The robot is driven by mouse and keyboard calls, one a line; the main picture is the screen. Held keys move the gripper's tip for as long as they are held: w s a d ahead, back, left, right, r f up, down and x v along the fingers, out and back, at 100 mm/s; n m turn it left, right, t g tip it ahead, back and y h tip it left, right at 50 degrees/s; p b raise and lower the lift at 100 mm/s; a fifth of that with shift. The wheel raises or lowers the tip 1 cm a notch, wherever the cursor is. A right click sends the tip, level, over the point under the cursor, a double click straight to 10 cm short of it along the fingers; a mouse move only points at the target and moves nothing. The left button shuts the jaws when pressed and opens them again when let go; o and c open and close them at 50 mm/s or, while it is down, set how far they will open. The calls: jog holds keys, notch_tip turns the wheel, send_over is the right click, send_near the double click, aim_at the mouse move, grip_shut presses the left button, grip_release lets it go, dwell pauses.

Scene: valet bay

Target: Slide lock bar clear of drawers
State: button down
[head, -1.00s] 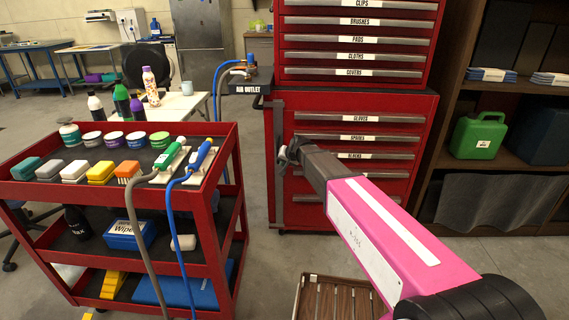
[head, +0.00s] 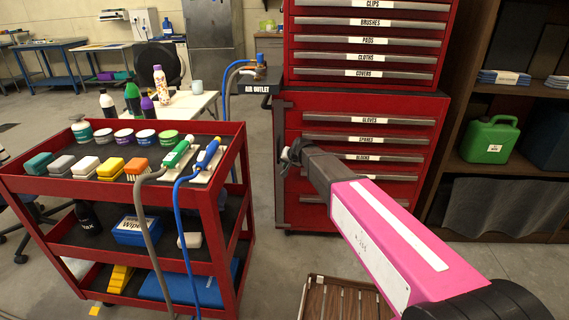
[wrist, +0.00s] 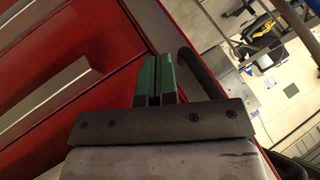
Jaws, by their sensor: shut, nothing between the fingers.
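The lock bar (head: 281,195) is a grey upright strip at the left edge of the lower red cabinet, by the left ends of its drawers (head: 368,139). In the wrist view, a brownish-grey strip (wrist: 152,25) along the cabinet edge appears to be this bar. My gripper (head: 288,152) is at the bar, about halfway up, and partly hides it. Its green fingertips (wrist: 158,68) are shut together with nothing between them. They are close to the strip; I cannot tell whether they touch it.
A red cart (head: 120,187) with brushes, tubs and hoses stands to the left. An air outlet (head: 259,88) is just left of the cabinet. A shelf with a green can (head: 489,140) is at right.

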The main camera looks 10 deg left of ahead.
jog(key=d+f+v, duration=0.1)
jog(key=d+v, duration=0.1)
jog(key=v, duration=0.9)
jog(key=shift+w+f, duration=0.15)
jog(key=s+d+f+g+h, duration=0.1)
jog(key=s+d+f+h, duration=0.1)
jog(key=s+d+f, duration=0.2)
jog(key=s+d+f+g+h, duration=0.2)
jog(key=s+d+f, duration=0.3)
jog(key=s+d, duration=0.5)
jog(key=s+d+f+g+h, duration=0.1)
jog(key=s+d+f, duration=0.3)
jog(key=d, duration=1.7)
jog(key=s+g, duration=0.1)
jog(key=s, duration=0.2)
jog(key=shift+d+f+m+h, duration=0.4)
jog(key=shift+s, duration=0.1)
